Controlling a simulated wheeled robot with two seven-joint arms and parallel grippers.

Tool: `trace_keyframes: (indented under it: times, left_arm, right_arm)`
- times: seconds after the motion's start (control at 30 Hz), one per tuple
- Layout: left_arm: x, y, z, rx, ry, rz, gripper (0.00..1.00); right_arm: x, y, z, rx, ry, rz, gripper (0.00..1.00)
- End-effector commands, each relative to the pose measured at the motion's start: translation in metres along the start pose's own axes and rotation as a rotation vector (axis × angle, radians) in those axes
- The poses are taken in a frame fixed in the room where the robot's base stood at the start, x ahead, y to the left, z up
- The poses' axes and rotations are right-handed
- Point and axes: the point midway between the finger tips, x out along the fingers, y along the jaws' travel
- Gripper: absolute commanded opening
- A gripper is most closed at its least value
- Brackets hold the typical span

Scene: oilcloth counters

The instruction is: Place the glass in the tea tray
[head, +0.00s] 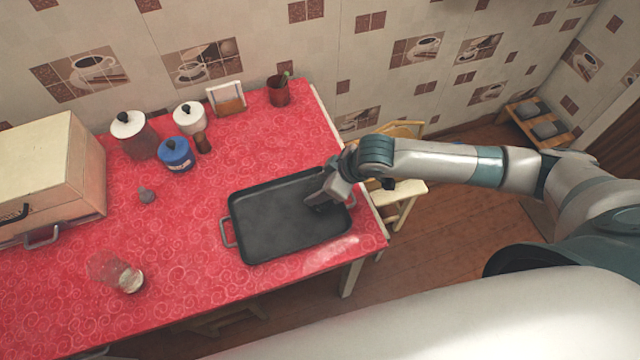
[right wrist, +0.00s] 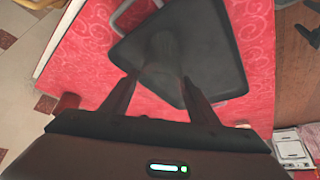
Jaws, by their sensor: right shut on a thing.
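The tea tray (head: 268,222) is a dark grey rectangular tray with raised rims and end handles. It lies on the red counter and also shows in the right wrist view (right wrist: 215,50). My right gripper (head: 318,200) is over the tray's right end, pointing down. In the right wrist view its fingers (right wrist: 158,82) stand apart on either side of a faint, see-through greyish shape, apparently the glass (right wrist: 164,48). The glass blends into the tray behind it, so I cannot tell whether it touches the tray floor. My left gripper is not in view.
A clear vessel (head: 118,272) is at the counter's front left. A bread box (head: 45,180) is at the left. White-lidded canisters (head: 135,138), a blue pot (head: 176,155) and a red cup (head: 278,92) stand at the back. A chair (head: 400,195) is beyond the right edge.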

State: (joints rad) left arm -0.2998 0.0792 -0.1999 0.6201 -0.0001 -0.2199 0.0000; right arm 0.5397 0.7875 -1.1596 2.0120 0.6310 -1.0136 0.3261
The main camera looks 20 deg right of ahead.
Motion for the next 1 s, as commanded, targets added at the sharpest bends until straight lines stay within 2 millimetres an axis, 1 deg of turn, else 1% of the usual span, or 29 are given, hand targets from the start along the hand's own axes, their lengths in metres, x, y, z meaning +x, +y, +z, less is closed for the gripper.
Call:
trace_keyframes:
  times: [0.13,0.17,0.2,0.23,0.53,0.67,0.77,0.87,1.0]
  left_arm:
    - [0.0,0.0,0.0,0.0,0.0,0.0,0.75]
    - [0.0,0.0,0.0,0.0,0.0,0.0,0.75]
    - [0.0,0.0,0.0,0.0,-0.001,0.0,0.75]
    - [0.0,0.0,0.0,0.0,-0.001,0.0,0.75]
    - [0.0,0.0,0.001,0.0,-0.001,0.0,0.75]
    - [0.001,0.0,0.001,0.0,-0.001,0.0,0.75]
    - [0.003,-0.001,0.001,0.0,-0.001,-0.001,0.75]
    - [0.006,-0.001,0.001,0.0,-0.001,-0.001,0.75]
    - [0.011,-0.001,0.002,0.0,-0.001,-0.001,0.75]
  right_arm:
    - [0.002,0.0,0.001,0.0,0.001,0.0,0.12]
    - [0.002,0.0,0.001,0.0,0.0,0.0,0.61]
    - [0.002,0.0,0.001,0.0,0.0,0.0,0.71]
    - [0.002,0.0,0.001,0.0,0.0,0.0,0.73]
    - [0.001,0.0,0.001,0.0,0.0,0.0,0.73]
    - [-0.002,0.0,0.0,0.0,0.001,0.0,0.73]
    - [-0.009,0.0,0.0,0.0,0.002,-0.001,0.73]
    - [-0.021,0.001,0.0,0.0,0.002,0.0,0.73]
    - [-0.043,0.001,0.001,0.0,0.002,0.0,0.73]
